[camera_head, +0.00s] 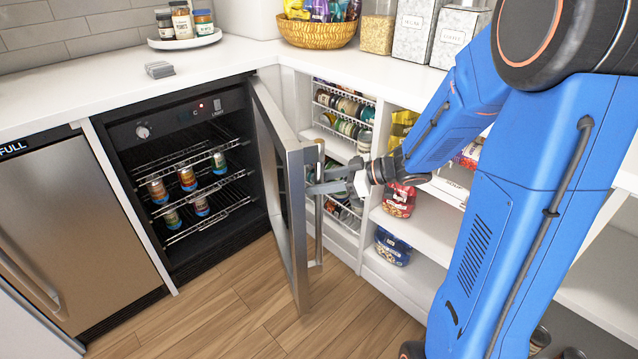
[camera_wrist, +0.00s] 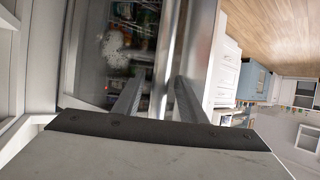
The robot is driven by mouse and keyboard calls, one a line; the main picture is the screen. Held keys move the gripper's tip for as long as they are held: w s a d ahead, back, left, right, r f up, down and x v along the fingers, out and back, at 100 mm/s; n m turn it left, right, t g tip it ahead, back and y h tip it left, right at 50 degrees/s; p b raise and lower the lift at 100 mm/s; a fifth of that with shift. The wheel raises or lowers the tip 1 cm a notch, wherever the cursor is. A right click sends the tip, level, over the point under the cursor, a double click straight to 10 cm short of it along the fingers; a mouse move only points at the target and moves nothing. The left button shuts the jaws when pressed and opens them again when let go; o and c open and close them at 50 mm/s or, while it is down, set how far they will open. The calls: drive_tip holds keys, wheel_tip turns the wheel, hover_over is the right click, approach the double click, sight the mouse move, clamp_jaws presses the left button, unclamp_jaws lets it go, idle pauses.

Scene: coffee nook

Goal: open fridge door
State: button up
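The fridge door (camera_head: 290,190) stands swung wide open, with its steel frame and dark glass turned toward the right. It also shows in the wrist view (camera_wrist: 115,55). A vertical bar handle (camera_head: 320,222) runs along its outer side. My gripper (camera_head: 316,181) is at the upper part of the handle, with its fingers reaching past the bar toward the door. In the wrist view its two fingers (camera_wrist: 158,84) are clearly apart. Contact with the handle cannot be made out. The fridge interior (camera_head: 190,180) is exposed, with several cans on wire racks.
White shelves (camera_head: 420,225) with packets and jars stand close behind the door on the right. A steel appliance (camera_head: 75,220) is left of the fridge. The counter (camera_head: 100,92) above holds jars, a basket (camera_head: 318,33) and canisters. Wooden floor (camera_head: 225,315) in front is clear.

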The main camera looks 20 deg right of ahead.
clamp_jaws()
drive_tip(key=w+d+n+g, duration=0.1)
drive_tip(key=d, duration=0.5)
drive_tip(key=shift+w+d+n+y, duration=0.15)
drive_tip(key=shift+w+n+y, duration=0.15)
drive_tip(key=shift+w+y, duration=0.1)
unclamp_jaws()
